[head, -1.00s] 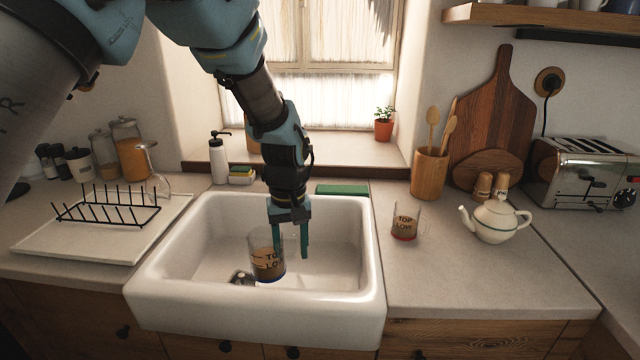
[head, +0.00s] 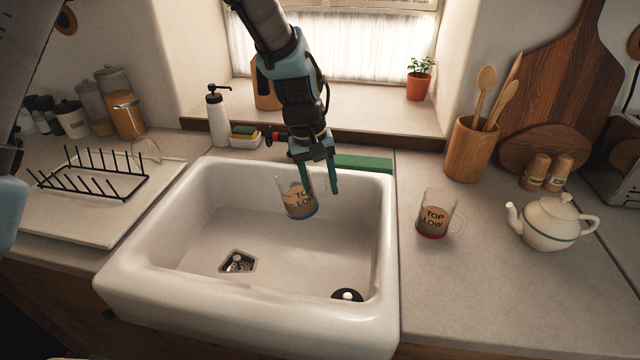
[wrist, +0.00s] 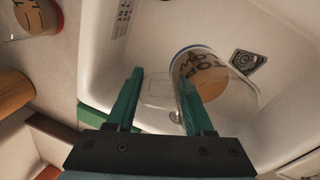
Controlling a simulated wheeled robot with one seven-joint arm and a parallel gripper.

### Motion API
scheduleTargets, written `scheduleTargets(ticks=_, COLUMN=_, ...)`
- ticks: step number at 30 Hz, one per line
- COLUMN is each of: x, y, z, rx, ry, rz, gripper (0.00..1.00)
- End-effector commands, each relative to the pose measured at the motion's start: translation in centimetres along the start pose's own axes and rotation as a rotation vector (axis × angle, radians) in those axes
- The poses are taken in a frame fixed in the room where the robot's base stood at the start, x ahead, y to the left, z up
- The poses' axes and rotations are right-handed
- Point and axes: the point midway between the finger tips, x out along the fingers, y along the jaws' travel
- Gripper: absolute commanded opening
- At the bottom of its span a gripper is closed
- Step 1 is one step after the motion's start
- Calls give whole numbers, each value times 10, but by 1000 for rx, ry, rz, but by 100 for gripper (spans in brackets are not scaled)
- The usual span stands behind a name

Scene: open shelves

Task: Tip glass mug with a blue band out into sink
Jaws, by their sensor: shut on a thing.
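The glass mug with a blue band (head: 299,200) has brown contents and dark lettering, and is held over the back right part of the white sink (head: 112,277). It looks nearly upright, tilted slightly. My gripper (head: 321,178) points down and is shut on the mug's handle side. In the wrist view the mug (wrist: 205,80) shows just beyond the two green fingers (wrist: 160,103), with its handle between them. A similar glass mug with a red band (head: 434,216) stands on the counter right of the sink.
A drain (head: 238,262) and a black plug (head: 347,295) lie in the sink. A white teapot (head: 548,222) and a utensil pot (head: 471,150) stand on the right. A soap bottle (head: 217,117), a sponge (head: 244,137) and a green block (head: 363,163) are behind the sink. A black rack (head: 92,175) is left.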

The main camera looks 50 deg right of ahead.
Motion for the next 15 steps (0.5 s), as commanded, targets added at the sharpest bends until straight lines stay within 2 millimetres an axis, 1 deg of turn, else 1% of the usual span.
scheduleTargets(ticks=3, x=2, y=1, z=-1, rx=-2, ry=5, rz=70, gripper=0)
scheduleTargets(ticks=15, x=3, y=3, z=-1, rx=-1, ry=4, rz=127, gripper=0)
